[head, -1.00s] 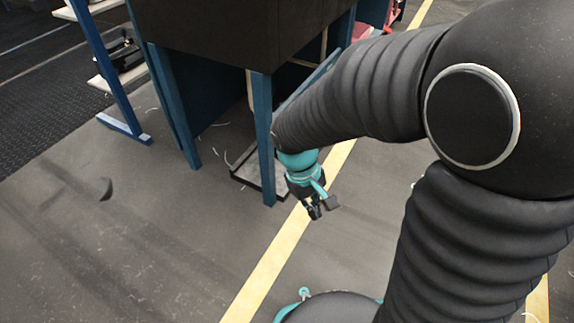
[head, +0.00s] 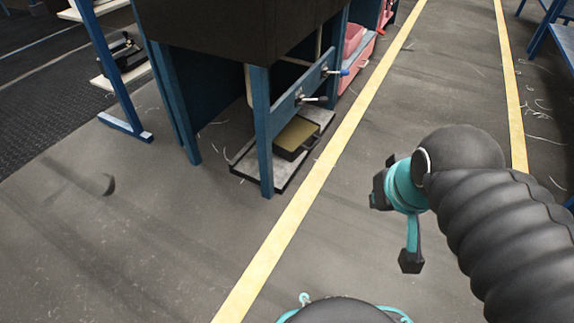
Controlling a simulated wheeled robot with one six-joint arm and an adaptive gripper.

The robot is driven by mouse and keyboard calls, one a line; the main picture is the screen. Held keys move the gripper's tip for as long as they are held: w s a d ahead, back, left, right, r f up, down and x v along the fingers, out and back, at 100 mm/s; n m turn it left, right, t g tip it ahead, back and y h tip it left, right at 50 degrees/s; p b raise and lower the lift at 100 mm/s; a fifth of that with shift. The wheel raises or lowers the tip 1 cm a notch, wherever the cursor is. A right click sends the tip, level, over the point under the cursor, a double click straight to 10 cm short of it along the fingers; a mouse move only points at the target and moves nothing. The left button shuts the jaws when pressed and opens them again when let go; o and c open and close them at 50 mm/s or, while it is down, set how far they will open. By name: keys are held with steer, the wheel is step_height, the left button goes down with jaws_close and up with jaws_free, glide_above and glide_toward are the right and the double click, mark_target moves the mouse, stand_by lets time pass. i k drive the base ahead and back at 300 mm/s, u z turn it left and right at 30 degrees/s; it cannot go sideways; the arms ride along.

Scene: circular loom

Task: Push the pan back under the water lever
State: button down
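The pan (head: 298,138), dark-sided with a yellowish-brown inside, sits on a low grey tray (head: 246,168) on the floor, behind a blue post. Its right side is near the tray's right edge. Above it, a blue rail carries two levers: one with a dark handle (head: 316,98) nearly above the pan, one with a blue handle (head: 340,72) farther back. I cannot tell which is the water lever. My gripper (head: 377,189) is in the air right of the yellow floor line, well apart from the pan.
The dark cabinet (head: 215,35) stands on blue legs over the tray's left part. Pink-red bins (head: 355,50) stand behind. A yellow line (head: 290,220) runs along the floor. A blue-legged shelf (head: 118,80) stands left.

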mark_target(296, 138)
steer(key=k, duration=1.05)
steer(key=u, duration=0.95)
steer(key=i, duration=0.8)
steer(key=u, duration=1)
steer(key=i, duration=1.05)
steer(key=z, duration=0.9)
steer(key=i, duration=0.9)
steer(key=z, duration=0.95)
